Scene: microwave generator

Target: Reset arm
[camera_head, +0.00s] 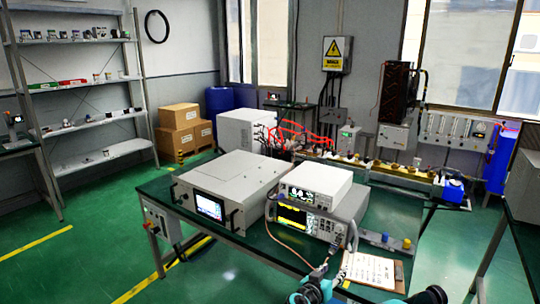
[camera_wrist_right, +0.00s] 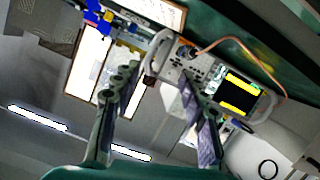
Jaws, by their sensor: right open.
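My right gripper (camera_head: 333,268) shows in part at the lower edge of the head view, over the near side of the green-topped table. In the right wrist view its two fingers (camera_wrist_right: 158,78) are spread apart with nothing held between them. Beyond the fingers is the instrument with a yellow-lit screen (camera_wrist_right: 238,92), which also shows in the head view (camera_head: 292,216) under a white box-shaped instrument (camera_head: 316,183). An orange cable (camera_head: 285,248) runs from its front toward my right gripper; whether they touch I cannot tell.
A large white unit with a screen (camera_head: 228,182) stands on the table's left part. A clipboard with paper (camera_head: 370,268) lies close to my right arm. A blue container (camera_head: 453,190) stands on the rear bench. Green floor is open at left.

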